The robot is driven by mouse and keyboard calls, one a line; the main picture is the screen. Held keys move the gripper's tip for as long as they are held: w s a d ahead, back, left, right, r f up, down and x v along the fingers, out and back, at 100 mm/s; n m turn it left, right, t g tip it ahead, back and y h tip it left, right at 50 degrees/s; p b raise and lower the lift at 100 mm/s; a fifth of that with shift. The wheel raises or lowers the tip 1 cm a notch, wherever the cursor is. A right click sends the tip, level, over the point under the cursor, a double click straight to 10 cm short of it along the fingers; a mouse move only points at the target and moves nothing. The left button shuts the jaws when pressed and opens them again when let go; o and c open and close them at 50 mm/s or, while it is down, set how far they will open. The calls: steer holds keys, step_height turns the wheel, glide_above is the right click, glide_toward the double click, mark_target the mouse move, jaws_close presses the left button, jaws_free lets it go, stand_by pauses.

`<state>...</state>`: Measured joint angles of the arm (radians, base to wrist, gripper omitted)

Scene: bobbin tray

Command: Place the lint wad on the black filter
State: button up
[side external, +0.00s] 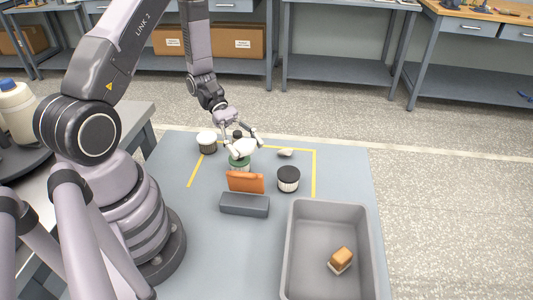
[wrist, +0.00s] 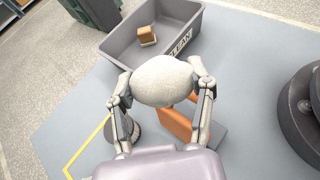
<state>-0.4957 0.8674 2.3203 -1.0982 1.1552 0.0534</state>
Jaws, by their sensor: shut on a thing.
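The lint wad (wrist: 163,82) is a pale, rounded lump that my gripper (wrist: 162,88) is shut on, with one finger on each side. In the side view the wad (side external: 245,147) is just above the green-topped filter (side external: 238,164); I cannot tell whether they touch. The black filter (side external: 288,174), a short pleated cylinder with a black top, stands upright to the right of my gripper and nearer the camera. In the wrist view the black filter (wrist: 136,132) is partly hidden behind the left finger.
A white-topped filter (side external: 206,139) stands at the back left, and a small pale lump (side external: 285,153) lies at the back. An orange piece (side external: 245,182) stands by a grey block (side external: 245,206). A grey tray (side external: 297,240), marked CLEAN, holds a brown-and-white block (side external: 341,259).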

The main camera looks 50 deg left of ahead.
steer(key=w+d+f, duration=0.1)
steer(key=w+f, duration=0.2)
steer(key=w, duration=0.4)
glide_above(288, 173)
steer(key=f, duration=0.5)
steer(key=shift+s, duration=0.3)
steer(key=shift+w+f, duration=0.15)
steer(key=shift+f, duration=0.15)
steer(key=shift+w+f, duration=0.2)
steer(key=shift+f, duration=1.55)
steer(key=shift+f, duration=0.15)
steer(key=o, duration=0.8)
steer(key=shift+c, duration=0.2)
